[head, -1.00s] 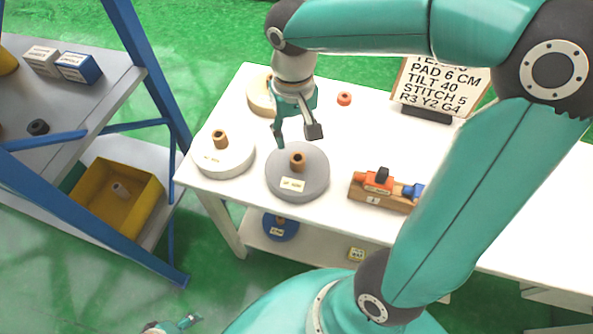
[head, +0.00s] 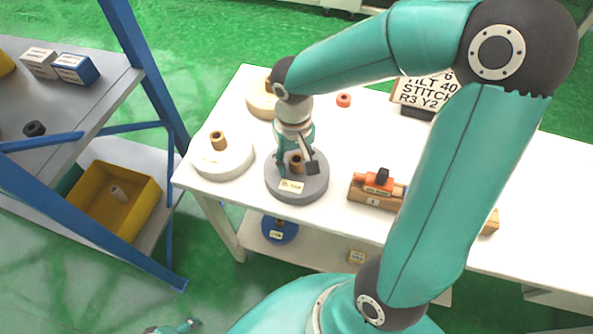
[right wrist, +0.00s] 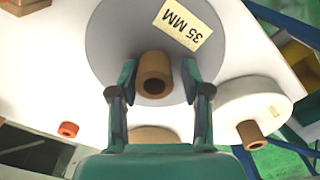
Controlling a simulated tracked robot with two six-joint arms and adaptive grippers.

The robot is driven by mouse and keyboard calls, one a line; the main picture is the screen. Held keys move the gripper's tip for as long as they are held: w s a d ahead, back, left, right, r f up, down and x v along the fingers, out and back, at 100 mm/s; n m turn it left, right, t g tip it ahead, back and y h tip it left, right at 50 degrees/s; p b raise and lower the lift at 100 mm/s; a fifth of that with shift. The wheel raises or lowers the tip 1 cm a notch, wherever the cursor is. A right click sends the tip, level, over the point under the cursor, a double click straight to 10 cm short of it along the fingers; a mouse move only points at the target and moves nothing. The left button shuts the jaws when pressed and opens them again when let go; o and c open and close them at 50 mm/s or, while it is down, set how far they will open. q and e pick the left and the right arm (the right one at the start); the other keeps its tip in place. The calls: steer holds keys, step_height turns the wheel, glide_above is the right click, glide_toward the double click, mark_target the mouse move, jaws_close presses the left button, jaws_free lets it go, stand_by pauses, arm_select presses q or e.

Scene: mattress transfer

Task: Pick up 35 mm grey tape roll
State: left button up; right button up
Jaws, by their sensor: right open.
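The grey tape roll (head: 297,188) lies flat on the white table, with a brown core tube standing up from its middle. In the right wrist view the grey roll (right wrist: 110,40) carries a label reading 35 MM, and the core (right wrist: 154,74) sits between my fingers. My right gripper (head: 298,166) is open, with one finger on each side of the core. In the right wrist view the fingers of my right gripper (right wrist: 160,80) show gaps to the core. My left gripper (head: 185,326) shows only in part at the bottom edge; its jaws are too small to judge.
A white roll (head: 222,158) stands left of the grey one and a cream roll (head: 260,100) behind it. A wooden block with an orange tool (head: 375,190) is to the right. A blue roll (head: 280,230) is on the lower shelf. A sign (head: 422,92) stands behind.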

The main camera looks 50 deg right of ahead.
jaws_close()
steer(key=shift+r, duration=0.1)
